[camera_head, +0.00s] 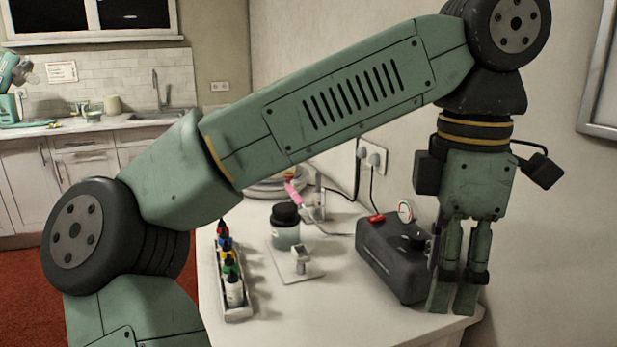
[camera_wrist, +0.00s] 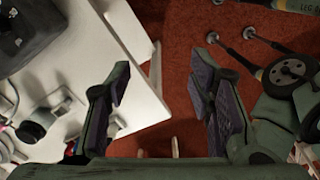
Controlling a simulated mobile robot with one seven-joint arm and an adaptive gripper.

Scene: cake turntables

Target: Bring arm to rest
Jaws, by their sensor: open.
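My gripper (camera_head: 456,298) hangs from my raised green arm in the head view, fingers pointing down, at the right front of the white table (camera_head: 330,325). In the wrist view my gripper (camera_wrist: 165,92) is open, its two dark-padded fingers wide apart with nothing between them. Below the gap are the table's edge and the red floor (camera_wrist: 175,65). In the head view the fingers overlap the right end of a dark box-like device (camera_head: 385,255); whether they touch it I cannot tell.
On the table stand a rack of small coloured bottles (camera_head: 235,295), a dark-lidded jar (camera_head: 286,228) and a small white stand (camera_head: 298,262). A pink-handled tool (camera_head: 294,194) lies behind. A wall and outlet (camera_head: 372,156) are close behind the device. Kitchen counters (camera_head: 90,150) are at the far left.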

